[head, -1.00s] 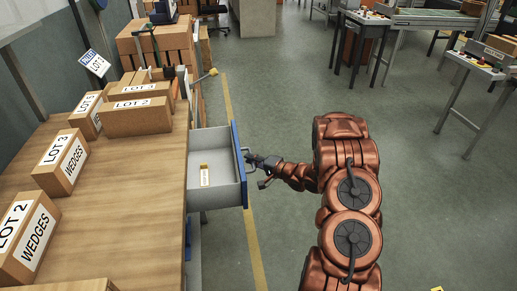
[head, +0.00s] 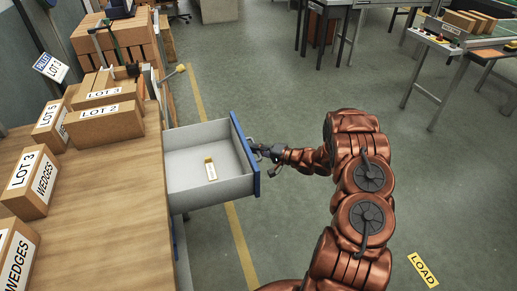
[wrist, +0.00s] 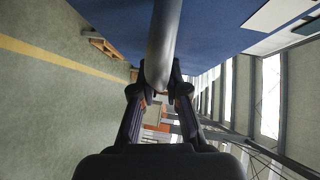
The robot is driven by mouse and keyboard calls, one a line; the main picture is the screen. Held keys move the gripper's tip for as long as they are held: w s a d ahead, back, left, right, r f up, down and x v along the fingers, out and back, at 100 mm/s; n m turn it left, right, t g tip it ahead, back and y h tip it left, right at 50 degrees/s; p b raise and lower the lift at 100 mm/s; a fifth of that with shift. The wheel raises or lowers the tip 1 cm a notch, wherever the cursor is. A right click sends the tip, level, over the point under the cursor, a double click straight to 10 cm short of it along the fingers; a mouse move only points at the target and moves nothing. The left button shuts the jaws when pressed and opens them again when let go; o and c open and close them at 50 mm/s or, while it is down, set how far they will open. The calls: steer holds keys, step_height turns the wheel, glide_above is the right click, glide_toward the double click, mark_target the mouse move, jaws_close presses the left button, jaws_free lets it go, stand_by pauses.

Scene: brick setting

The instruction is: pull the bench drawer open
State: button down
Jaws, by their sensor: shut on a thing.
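The bench drawer (head: 200,191) stands pulled out from the right side of the wooden bench (head: 110,215) in the head view. It has grey walls and a blue front (head: 244,152). A small yellow and white labelled item (head: 211,171) lies inside it. My gripper (head: 262,152) is at the outer side of the blue front. In the wrist view my gripper (wrist: 160,92) is shut on the grey bar handle (wrist: 163,45), with the blue front (wrist: 225,25) behind it. The head view shows the handle only in small part.
Labelled cardboard boxes (head: 104,122) stand on the bench. A yellow floor line (head: 240,245) runs under the drawer. The floor right of the drawer is open around my arm. A yellow LOAD mark (head: 423,269) is on the floor. A conveyor table (head: 462,45) stands at the back right.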

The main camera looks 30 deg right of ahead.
steer(key=shift+s+a+f, duration=0.1)
steer(key=shift+f, duration=0.05)
steer(key=c, duration=1.2)
jaws_free()
steer(key=v, duration=1.2)
